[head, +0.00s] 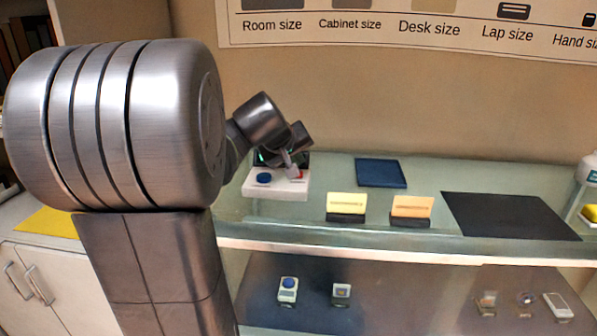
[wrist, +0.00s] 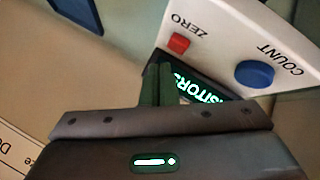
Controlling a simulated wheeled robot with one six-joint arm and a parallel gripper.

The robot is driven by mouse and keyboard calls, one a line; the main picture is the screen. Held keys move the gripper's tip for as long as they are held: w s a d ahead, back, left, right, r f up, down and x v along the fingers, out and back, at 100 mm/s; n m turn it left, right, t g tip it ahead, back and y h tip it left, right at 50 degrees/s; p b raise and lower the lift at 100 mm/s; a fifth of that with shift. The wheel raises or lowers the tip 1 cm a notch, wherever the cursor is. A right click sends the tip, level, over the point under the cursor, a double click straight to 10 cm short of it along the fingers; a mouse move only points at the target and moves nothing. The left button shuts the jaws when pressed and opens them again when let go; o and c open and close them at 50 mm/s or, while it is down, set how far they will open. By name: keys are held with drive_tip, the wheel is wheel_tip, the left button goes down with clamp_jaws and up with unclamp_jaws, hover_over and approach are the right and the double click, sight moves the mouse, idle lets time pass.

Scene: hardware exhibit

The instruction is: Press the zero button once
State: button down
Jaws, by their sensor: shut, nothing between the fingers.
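A white counter device (head: 280,192) stands on the glass shelf in the head view, partly hidden by my gripper (head: 289,165). In the wrist view its white panel (wrist: 225,45) carries a small square red button (wrist: 179,43) labelled ZERO and a larger round blue button (wrist: 254,74) labelled COUNT. The blue button also shows in the head view (head: 263,178). A dark display with lit green letters (wrist: 205,92) is partly covered by my gripper. My fingers (wrist: 156,72) are shut and empty, with their tips just short of the red button in the picture. Contact cannot be told.
A dark blue pad (head: 381,173), a yellow card (head: 346,205), an orange card (head: 412,206) and a black mat (head: 510,216) lie to the right on the glass shelf (head: 330,240). Small devices stand on the lower shelf. A wall with a size chart (head: 410,28) rises behind.

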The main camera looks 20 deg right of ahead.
wheel_tip(320, 180, up, 4)
drive_tip(key=p, duration=0.3)
drive_tip(key=shift+r, duration=0.2)
drive_tip(key=shift+a+f, duration=0.1)
idle(0.5)
